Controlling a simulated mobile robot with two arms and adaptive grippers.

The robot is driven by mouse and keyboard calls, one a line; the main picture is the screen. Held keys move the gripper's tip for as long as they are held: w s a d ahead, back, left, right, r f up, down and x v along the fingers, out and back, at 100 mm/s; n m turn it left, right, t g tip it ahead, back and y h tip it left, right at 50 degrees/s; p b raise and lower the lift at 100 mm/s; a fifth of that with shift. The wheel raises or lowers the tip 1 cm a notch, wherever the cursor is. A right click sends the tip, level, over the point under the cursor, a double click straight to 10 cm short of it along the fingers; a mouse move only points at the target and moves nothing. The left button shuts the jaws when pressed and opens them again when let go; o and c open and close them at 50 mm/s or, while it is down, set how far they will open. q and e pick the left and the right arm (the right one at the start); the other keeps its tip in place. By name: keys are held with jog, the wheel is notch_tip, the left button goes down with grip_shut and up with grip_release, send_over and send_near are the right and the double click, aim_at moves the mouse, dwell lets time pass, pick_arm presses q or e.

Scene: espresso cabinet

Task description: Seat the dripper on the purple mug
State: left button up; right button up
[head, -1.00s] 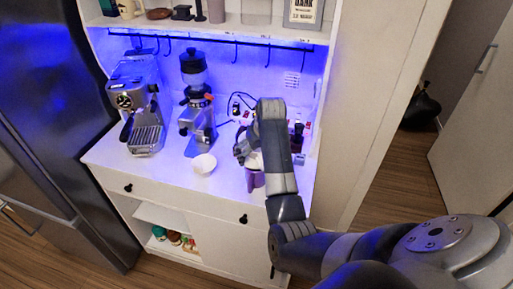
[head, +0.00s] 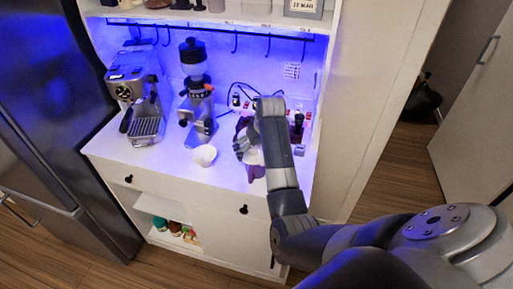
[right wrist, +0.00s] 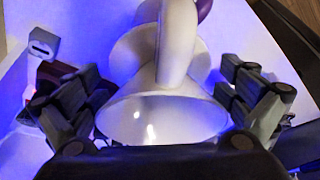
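The white dripper (right wrist: 160,118) fills the middle of the right wrist view, its wide cone mouth towards the camera and its looped handle at the top. In the head view the dripper (head: 256,157) shows partly behind my right arm, just above the purple mug (head: 256,173). Whether it rests fully on the mug is hidden. A bit of purple (right wrist: 204,8) shows beyond the handle. My right gripper (right wrist: 160,78) has its fingers spread on either side of the dripper, close to the cone rim; it looks open. My left gripper is not in view.
A small white bowl (head: 205,155) stands left of the mug. A grinder (head: 196,95) and an espresso machine (head: 137,95) stand further left. Bottles (head: 297,127) and cables crowd the back right. The counter front (head: 180,162) is clear.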

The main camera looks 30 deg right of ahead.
dwell(0.3)
jog(key=v, duration=1.2)
jog(key=shift+f, duration=0.1)
